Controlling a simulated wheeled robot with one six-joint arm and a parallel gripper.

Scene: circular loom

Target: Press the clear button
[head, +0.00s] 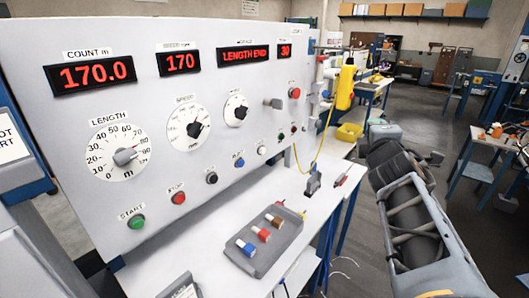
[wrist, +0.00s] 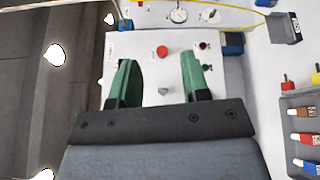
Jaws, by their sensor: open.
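The grey control panel (head: 140,150) stands at the left in the head view. Its lower row holds a green START button (head: 136,222), a red STOP button (head: 178,198), a black button (head: 211,178), a blue button (head: 238,162) and a white button (head: 262,150). The small labels beyond STOP are too blurred to read, so I cannot tell which one is clear. My gripper (wrist: 156,82) is open and empty, its green fingers apart, in the wrist view. A red button (wrist: 162,52) and a grey knob (wrist: 164,91) on a pale face show between the fingers.
Red displays on the panel read 170.0, 170, LENGTH END and 30. A grey tray (head: 258,262) with coloured pieces lies on the white bench below the panel. A yellow pendant (head: 345,87) with its cable hangs beyond the panel.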

